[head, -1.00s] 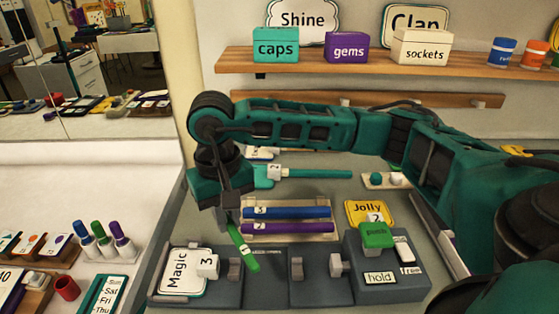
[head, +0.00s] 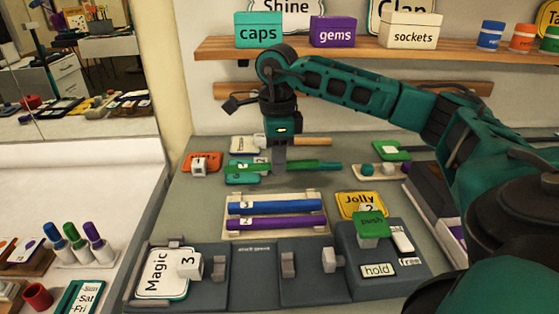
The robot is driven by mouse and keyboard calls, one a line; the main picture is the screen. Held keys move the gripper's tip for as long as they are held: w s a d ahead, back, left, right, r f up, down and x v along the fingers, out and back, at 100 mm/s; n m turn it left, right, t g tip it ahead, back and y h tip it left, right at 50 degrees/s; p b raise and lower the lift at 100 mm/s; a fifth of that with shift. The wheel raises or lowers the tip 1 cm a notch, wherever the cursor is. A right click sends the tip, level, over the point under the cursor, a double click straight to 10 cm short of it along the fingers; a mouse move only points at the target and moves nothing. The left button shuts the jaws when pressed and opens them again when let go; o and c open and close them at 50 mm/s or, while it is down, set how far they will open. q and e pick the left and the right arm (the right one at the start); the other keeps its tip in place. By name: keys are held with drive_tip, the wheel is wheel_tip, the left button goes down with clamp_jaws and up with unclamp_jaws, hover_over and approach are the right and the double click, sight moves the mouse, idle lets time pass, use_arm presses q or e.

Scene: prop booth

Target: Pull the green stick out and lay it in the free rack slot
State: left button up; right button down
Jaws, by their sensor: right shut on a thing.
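My right gripper (head: 279,163) is shut on the green stick (head: 308,165) at the back of the table. The stick lies roughly level, left to right; the gripper hides its middle. A teal piece (head: 242,179) shows below its left part; I cannot tell whether they touch. The cream rack (head: 318,198) stands nearer the front, holding a blue stick (head: 290,206) and a purple stick (head: 285,222) side by side. No empty slot is clearly visible in it. My left gripper is not in view.
Small labelled pieces sit at the back. A wall shelf (head: 330,48) holds boxes above.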

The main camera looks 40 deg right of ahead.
drive_tip(key=shift+d+f+m, duration=0.1)
drive_tip(key=shift+d+m, duration=0.15)
drive_tip(key=shift+m, duration=0.05)
wheel_tip(320, 180, down, 2)
drive_tip(key=shift+f+b, duration=0.15)
drive_tip(key=shift+b, duration=1)
drive_tip(key=shift+f, duration=0.3)
drive_tip(key=shift+f+b, duration=0.15)
drive_tip(key=shift+b, duration=0.25)
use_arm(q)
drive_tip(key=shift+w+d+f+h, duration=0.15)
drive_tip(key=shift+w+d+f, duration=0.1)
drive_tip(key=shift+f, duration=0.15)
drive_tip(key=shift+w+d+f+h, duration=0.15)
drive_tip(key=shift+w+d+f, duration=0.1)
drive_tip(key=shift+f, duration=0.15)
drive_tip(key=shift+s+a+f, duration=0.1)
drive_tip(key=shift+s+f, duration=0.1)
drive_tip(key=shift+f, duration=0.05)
use_arm(e)
drive_tip(key=shift+f, duration=0.25)
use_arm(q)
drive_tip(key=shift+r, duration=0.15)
use_arm(e)
drive_tip(key=shift+f, duration=0.2)
